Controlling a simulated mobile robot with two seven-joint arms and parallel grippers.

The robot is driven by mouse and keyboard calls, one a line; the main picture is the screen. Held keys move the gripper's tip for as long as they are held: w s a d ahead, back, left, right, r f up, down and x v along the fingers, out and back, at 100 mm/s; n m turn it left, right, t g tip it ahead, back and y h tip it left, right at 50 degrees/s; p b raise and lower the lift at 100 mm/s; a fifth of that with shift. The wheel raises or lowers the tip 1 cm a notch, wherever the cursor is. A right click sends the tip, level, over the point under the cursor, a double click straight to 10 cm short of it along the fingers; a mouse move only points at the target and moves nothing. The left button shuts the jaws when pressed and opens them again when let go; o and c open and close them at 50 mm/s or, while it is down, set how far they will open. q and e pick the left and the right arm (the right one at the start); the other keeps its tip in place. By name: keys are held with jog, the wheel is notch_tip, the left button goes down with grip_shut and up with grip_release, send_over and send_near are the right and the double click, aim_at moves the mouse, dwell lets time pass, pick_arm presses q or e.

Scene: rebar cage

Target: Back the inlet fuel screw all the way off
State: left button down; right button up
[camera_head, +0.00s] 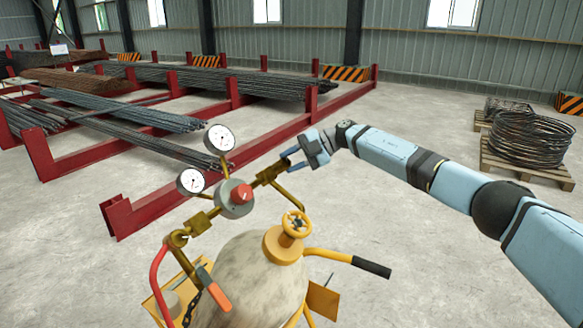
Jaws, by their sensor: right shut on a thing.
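A gas cylinder (250,275) stands on a yellow cart in the lower middle. A regulator (236,205) with a red knob (243,192) sits above it, with a brass fitting (268,174) running up to the right. My right gripper (289,161) reaches in from the right and is shut at the outer right end of this fitting. The small part between its fingertips, seemingly the inlet fuel screw, is mostly hidden by the fingers. I cannot tell how far it is threaded in. My left gripper is not in view.
Two round gauges (220,139) stand above the regulator. A yellow handwheel (296,224) and a black-gripped handle (371,267) are below my right gripper. Red racks (115,215) with rebar lie behind at left. Wire coils (530,138) sit on pallets at right. Open floor lies between.

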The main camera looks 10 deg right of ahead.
jog(key=n+g+h+b, duration=0.1)
jog(key=n+h, duration=0.1)
jog(key=n, duration=0.1)
jog(key=shift+w+a+n, duration=0.1)
jog(key=shift+n, duration=0.2)
jog(key=shift+r+n+g+h+b, duration=0.15)
jog(key=shift+n+g+h+b, duration=0.4)
jog(key=shift+n+h, duration=0.85)
jog(key=shift+a+n, duration=0.1)
jog(key=shift+n, duration=0.3)
jog(key=o, duration=0.6)
jog(key=shift+o, duration=0.2)
jog(key=shift+r, duration=0.1)
jog(key=b+v, duration=0.1)
jog(key=v, duration=1.2)
jog(key=shift+d+r, duration=0.15)
jog(key=shift+d, duration=0.25)
